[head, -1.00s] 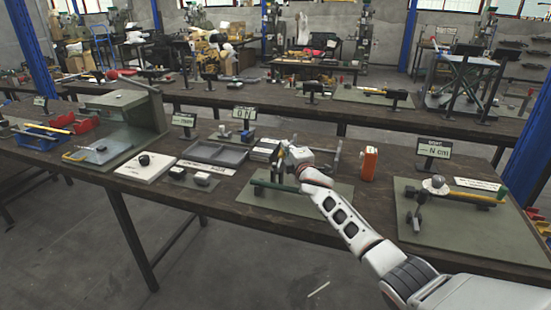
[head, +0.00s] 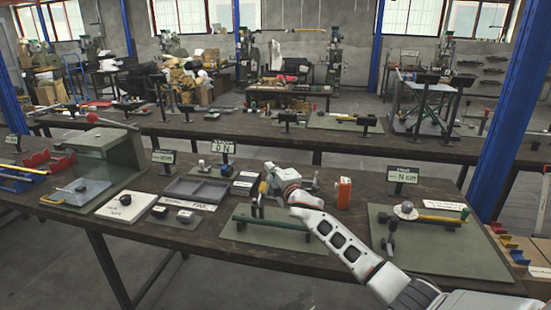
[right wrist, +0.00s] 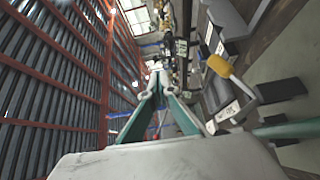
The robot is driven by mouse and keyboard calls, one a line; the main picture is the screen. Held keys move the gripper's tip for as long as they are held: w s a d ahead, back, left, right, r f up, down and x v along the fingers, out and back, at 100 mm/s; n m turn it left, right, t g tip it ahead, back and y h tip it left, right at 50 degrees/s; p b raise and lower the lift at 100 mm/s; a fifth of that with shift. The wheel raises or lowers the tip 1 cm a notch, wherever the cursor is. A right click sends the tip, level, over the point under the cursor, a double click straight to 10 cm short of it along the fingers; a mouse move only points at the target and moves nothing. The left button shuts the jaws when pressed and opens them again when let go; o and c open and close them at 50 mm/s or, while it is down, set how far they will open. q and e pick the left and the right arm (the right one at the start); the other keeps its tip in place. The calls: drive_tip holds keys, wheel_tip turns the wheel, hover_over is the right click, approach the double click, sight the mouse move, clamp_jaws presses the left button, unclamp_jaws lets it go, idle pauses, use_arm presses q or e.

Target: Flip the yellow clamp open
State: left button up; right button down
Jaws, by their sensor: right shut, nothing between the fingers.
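The clamp stands on a green-grey mat (head: 300,238) beside a dark green bar (head: 270,222). Its handle (head: 262,188) is small in the head view. In the right wrist view the yellow handle (right wrist: 221,66) shows clearly to the right of my fingers, on a dark clamp post, apart from the fingers. My right gripper (head: 268,174) is just behind and above the clamp in the head view. In the right wrist view its teal fingers (right wrist: 157,80) meet at the tips, shut and empty. My left gripper is not in view.
A grey tray (head: 195,191) and small blocks lie to the left. A second mat (head: 450,255) holds a yellow bar (head: 440,219). A sign (head: 402,175) stands behind it.

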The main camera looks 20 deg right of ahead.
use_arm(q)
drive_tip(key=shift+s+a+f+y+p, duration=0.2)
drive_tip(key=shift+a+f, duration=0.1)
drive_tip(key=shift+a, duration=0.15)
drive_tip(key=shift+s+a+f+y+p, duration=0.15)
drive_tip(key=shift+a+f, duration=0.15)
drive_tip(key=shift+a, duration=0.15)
use_arm(e)
drive_tip(key=shift+s+d+r, duration=0.2)
drive_tip(key=shift+s+r, duration=0.45)
drive_tip(key=shift+r, duration=0.15)
drive_tip(key=shift+s+d+r, duration=0.2)
drive_tip(key=shift+s+r, duration=0.45)
drive_tip(key=shift+r, duration=0.1)
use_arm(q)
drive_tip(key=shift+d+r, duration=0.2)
